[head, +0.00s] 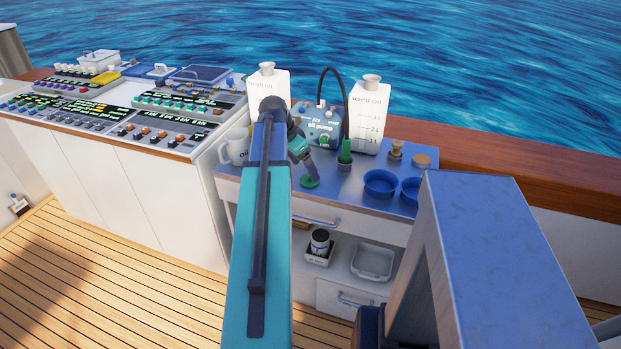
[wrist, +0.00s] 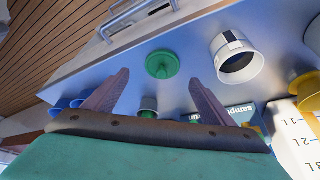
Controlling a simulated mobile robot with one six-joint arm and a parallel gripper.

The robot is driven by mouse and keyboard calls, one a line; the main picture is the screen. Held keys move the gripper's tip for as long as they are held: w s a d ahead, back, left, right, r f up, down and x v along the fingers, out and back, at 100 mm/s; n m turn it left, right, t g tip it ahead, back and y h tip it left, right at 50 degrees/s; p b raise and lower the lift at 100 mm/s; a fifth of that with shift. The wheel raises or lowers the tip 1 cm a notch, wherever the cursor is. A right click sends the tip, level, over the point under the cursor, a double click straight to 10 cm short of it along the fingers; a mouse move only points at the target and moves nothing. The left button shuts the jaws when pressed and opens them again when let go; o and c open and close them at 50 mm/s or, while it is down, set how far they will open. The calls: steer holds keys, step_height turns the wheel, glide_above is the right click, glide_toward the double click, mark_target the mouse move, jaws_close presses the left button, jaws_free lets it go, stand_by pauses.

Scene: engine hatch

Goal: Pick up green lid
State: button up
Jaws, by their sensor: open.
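The green lid (head: 309,182) lies flat on the blue worktop, near its front edge. In the wrist view the green lid (wrist: 162,65) is a round disc with a small raised knob. My gripper (wrist: 160,78) is open and empty. Its two dark fingers point toward the lid and stand either side of it in the picture, apart from it. In the head view my gripper (head: 305,166) hangs just above the lid, partly hidden by my arm.
A white mug (head: 237,147) stands left of the lid. A green-topped item (head: 345,152), white bottles (head: 370,115), an oil pump (head: 318,122) and blue bowls (head: 380,183) stand behind and to the right.

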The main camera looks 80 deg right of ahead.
mark_target(308, 176)
steer(key=shift+f, duration=0.15)
steer(key=shift+p+x, duration=0.55)
steer(key=shift+x, duration=1.9)
steer(key=shift+d, duration=0.1)
steer(key=c, duration=1.1)
steer(key=shift+r+b, duration=0.35)
steer(key=shift+r, duration=1)
steer(key=w+a+r+b, duration=0.1)
steer(key=w+a, duration=0.1)
steer(key=a, duration=0.5)
steer(key=w+a+r+b, duration=0.1)
steer(key=w+a, duration=0.2)
steer(key=a, duration=0.4)
steer(key=shift+a+r, duration=0.2)
steer(key=shift+a, duration=0.2)
